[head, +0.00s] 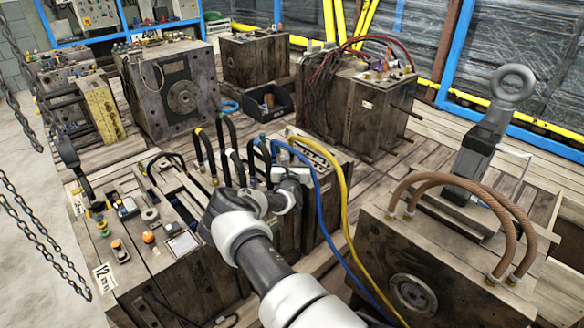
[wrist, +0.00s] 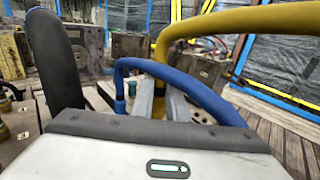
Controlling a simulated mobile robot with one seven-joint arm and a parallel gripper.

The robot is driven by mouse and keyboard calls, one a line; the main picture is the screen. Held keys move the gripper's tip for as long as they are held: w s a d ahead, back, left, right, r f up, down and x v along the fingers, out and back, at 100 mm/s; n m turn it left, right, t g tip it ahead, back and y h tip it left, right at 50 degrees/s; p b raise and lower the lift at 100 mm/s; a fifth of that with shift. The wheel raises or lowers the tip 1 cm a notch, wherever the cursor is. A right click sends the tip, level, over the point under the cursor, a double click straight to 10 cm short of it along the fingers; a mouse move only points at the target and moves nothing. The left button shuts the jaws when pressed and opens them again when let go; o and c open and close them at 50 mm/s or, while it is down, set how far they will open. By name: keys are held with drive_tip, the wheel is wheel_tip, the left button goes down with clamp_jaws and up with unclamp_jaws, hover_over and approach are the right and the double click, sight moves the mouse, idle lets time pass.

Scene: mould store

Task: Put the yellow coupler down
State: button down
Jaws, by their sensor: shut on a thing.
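The yellow coupler (wrist: 158,104) is at the end of the yellow hose (wrist: 235,20), below a dark band, between my fingers in the wrist view. My gripper (wrist: 160,92) is shut on it. In the head view my gripper is above the middle mould block (head: 318,160), and the coupler is hidden there. The yellow hose arcs from behind my gripper down to the right. Whether the coupler touches anything underneath cannot be seen.
Several black hose loops (head: 226,150) rise on the left. A mould block with brown hoses (head: 450,185) stands at right. Chains (head: 40,235) hang at left.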

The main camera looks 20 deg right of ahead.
sight(292, 163)
drive_tip(key=shift+f+b, duration=0.75)
drive_tip(key=shift+f, duration=1.45)
drive_tip(key=shift+f, duration=0.45)
drive_tip(key=c, duration=1.7)
unclamp_jaws()
drive_tip(key=shift+c, duration=0.2)
drive_tip(key=shift+r, duration=0.1)
